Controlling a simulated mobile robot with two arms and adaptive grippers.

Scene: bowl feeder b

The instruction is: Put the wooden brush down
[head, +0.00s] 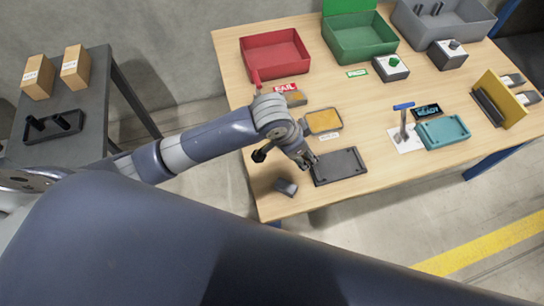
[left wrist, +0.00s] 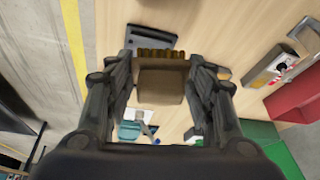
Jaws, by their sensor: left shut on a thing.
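My left gripper (head: 302,158) reaches over the near left of the wooden table, by the left end of a dark flat tray (head: 342,166). In the left wrist view the gripper (left wrist: 160,88) is shut on the wooden brush (left wrist: 160,84), a brown block with a row of darker bristles at its upper edge. The brush lies between the two fingers. The head view does not show the brush clearly; the gripper hides it. The dark tray also shows just beyond the bristles in the left wrist view (left wrist: 138,39). My right gripper is not in view.
A small dark grey block (head: 285,187) lies near the table's front left edge. A yellow-topped pad (head: 323,121) is behind the dark tray. A red bin (head: 273,55) and green bin (head: 360,40) are behind.

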